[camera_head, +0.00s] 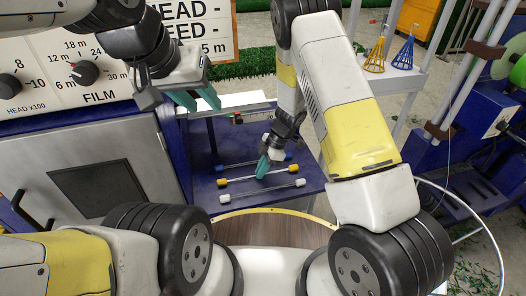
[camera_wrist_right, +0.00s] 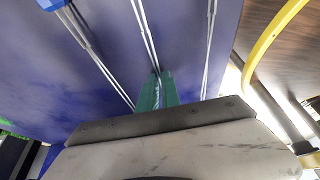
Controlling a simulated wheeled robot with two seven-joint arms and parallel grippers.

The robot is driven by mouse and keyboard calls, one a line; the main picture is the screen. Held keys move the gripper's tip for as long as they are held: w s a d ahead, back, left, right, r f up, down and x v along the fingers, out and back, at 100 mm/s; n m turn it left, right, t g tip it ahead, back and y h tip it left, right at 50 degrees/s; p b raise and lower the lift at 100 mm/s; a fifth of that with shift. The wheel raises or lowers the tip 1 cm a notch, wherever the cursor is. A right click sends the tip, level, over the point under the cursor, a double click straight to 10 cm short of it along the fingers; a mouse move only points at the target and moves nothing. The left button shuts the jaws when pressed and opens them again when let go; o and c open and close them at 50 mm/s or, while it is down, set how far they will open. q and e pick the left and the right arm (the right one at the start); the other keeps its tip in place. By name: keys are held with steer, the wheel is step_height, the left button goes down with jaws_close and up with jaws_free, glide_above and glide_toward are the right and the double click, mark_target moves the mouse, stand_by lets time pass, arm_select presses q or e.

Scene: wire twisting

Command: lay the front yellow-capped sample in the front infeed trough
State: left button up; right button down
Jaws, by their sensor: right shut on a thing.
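The yellow-capped sample (camera_head: 240,179) is a thin pale rod with yellow ends, lying crosswise on the blue table between two other rods. My right gripper (camera_head: 262,168) reaches down over its middle and is shut on it. In the right wrist view its green fingers (camera_wrist_right: 157,90) close around the middle rod (camera_wrist_right: 146,35); the yellow ends are out of that view. The sample looks still at table level. My left gripper (camera_head: 197,99) is open and empty, above the left end of a white ledge (camera_head: 240,102). I cannot tell whether this ledge is the infeed trough.
A white-capped rod (camera_head: 255,191) lies in front of the sample. A blue-capped rod (camera_head: 240,164) lies behind, partly covered by my gripper. The grey cabinet with dials (camera_head: 85,73) stands left. Yellow and blue cones (camera_head: 375,55) stand on a white shelf at back right.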

steer(key=c, duration=2)
jaws_free()
steer(key=shift+f, duration=0.15)
steer(key=o, duration=0.4)
steer(key=shift+o, duration=0.2)
